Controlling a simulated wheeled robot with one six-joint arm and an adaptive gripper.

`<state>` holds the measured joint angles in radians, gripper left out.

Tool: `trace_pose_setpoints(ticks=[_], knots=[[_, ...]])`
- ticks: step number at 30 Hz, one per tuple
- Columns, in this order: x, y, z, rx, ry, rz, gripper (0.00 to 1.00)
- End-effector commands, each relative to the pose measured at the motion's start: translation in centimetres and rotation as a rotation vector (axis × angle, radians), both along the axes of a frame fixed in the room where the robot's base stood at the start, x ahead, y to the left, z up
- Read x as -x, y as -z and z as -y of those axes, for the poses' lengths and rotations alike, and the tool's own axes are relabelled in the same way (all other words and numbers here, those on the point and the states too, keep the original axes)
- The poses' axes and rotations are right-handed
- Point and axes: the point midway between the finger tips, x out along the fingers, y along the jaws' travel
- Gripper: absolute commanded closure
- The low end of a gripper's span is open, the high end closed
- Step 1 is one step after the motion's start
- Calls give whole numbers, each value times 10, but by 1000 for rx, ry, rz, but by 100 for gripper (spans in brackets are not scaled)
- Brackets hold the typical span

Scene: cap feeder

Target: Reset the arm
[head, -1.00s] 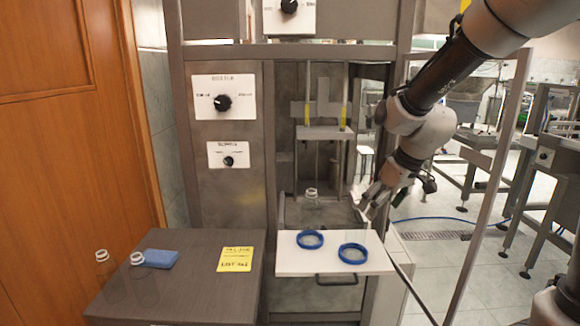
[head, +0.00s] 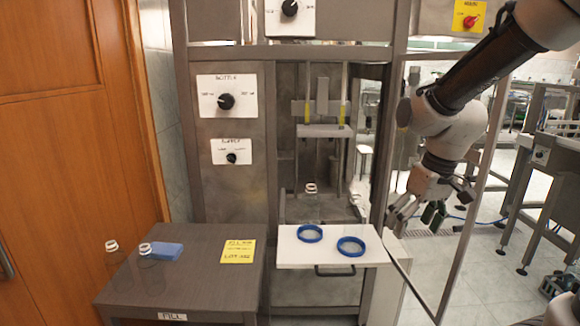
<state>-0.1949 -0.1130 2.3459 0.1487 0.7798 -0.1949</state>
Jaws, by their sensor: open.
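My gripper (head: 398,216) is at the right, in front of the open frame beside the machine. It hangs empty with its fingers apart, to the right of and above the white drawer shelf (head: 300,259). My arm comes down from the top right corner. Two blue rings (head: 309,234) and (head: 351,247) lie on the shelf, apart from my gripper. A clear bottle (head: 311,205) stands upright behind the shelf, inside the machine bay. Something clear beside my gripper is too faint to make out.
Knob panels (head: 227,96) are on the machine front. A metal door frame (head: 476,215) stands close to my arm.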

Motion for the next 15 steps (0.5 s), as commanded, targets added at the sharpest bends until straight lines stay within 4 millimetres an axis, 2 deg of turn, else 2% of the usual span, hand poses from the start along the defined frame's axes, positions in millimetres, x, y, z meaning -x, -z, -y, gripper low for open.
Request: trace_pose_setpoints(ticks=[7,12,15], knots=[[65,-34,41,38,144,6,19],[116,-58,73,63,240,86,19],[132,-70,83,64,267,158,19]])
